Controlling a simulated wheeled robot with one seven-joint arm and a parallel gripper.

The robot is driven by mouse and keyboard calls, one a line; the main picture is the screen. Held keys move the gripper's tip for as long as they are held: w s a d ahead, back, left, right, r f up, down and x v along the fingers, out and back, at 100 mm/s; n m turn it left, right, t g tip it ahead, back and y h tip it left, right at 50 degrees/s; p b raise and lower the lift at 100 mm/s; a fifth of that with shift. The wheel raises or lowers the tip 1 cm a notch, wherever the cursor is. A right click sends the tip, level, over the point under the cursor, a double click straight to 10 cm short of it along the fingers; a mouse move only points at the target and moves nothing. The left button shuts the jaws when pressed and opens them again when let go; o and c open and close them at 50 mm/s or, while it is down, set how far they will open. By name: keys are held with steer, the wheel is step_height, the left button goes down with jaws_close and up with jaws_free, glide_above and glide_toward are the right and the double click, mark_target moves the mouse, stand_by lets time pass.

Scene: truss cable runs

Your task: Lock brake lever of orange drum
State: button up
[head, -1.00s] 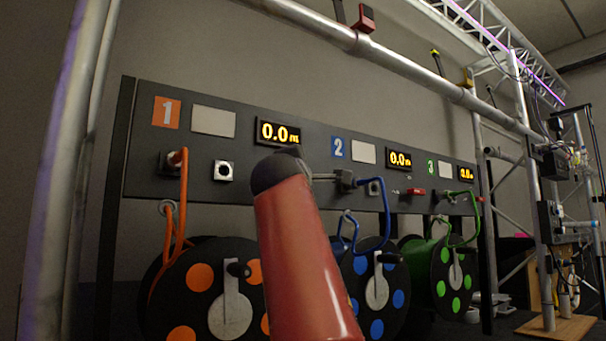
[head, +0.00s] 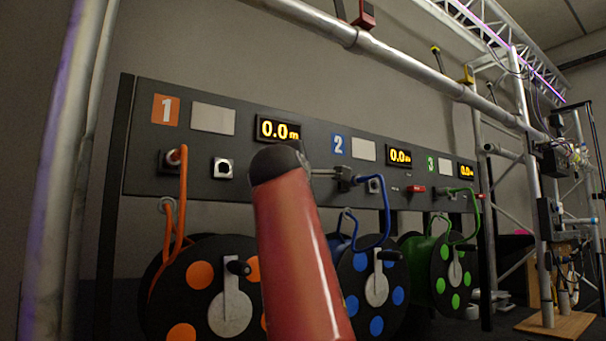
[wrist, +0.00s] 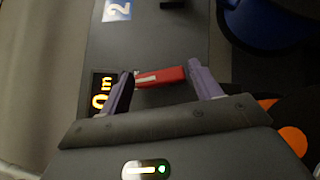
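The orange drum (head: 199,299), black with orange discs, hangs at the lower left below panel section 1. Its right side is partly hidden by my red arm. A red lever (wrist: 167,76) with a white mark lies on the dark panel next to the 0 m display in the wrist view; its place makes it the orange drum's brake lever. In the head view my arm hides it. My gripper (wrist: 159,78) is open, with one purple-grey finger on each side of the lever. I cannot tell whether either finger touches it.
The dark panel (head: 230,150) runs across the view. The blue drum (head: 372,290) and green drum (head: 452,280) hang further right, with a red lever (head: 415,190) above between them. Orange cable (head: 182,205) loops at the left. A truss pole (head: 70,160) stands far left.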

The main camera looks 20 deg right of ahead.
steer(key=shift+o, duration=1.1)
steer(key=b+v, duration=0.4)
steer(key=v, duration=0.3)
steer(key=shift+s+a, duration=0.25)
steer(key=shift+s, duration=0.05)
steer(key=shift+f, duration=0.1)
steer(key=shift+c, duration=0.3)
